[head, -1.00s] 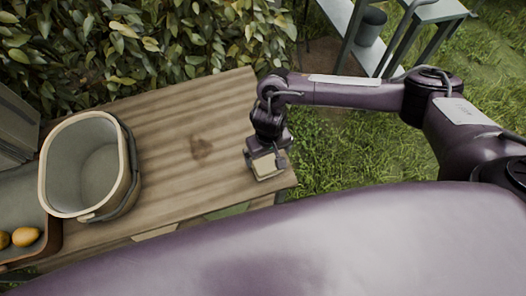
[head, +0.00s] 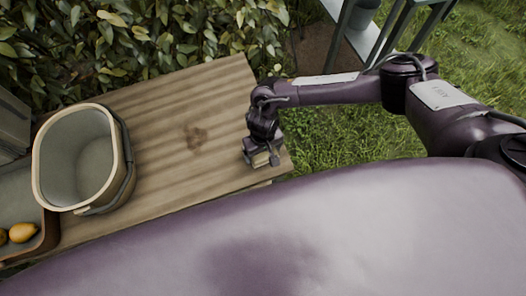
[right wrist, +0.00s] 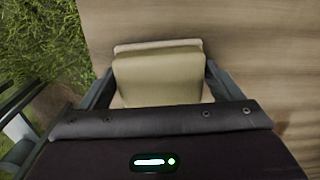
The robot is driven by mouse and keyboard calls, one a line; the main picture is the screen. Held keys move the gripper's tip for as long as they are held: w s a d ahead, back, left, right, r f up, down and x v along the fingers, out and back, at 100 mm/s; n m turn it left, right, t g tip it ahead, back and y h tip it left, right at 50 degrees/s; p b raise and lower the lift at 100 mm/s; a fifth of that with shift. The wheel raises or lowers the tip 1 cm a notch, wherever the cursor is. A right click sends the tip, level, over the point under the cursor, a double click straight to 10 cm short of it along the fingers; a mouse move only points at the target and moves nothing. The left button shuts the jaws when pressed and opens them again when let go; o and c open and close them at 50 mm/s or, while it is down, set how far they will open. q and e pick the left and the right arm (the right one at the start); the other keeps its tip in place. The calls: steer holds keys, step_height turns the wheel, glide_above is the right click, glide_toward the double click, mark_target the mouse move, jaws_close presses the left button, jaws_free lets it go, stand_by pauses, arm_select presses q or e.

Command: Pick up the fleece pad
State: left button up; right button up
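The fleece pad (head: 262,158) is a small cream and tan block at the right end of the wooden table. My right gripper (head: 262,150) is low over it and partly hides it in the head view. In the right wrist view the pad (right wrist: 160,78) lies between the two fingers of my right gripper (right wrist: 160,82). One finger is on each side, close to the pad's edges. The fingers are spread about as wide as the pad, and no clear grip shows. My left gripper is not in view.
The wooden table (head: 170,150) is clear in the middle, with a dark stain. A pale oval bucket (head: 126,150) stands at its left. A hedge (head: 130,35) lines the back; grass (head: 335,140) lies right.

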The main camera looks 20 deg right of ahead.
steer(key=c, duration=0.5)
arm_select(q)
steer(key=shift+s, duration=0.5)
arm_select(e)
steer(key=shift+c, duration=0.2)
arm_select(q)
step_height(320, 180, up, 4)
steer(key=p, duration=0.4)
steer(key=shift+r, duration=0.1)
arm_select(e)
step_height(320, 180, up, 20)
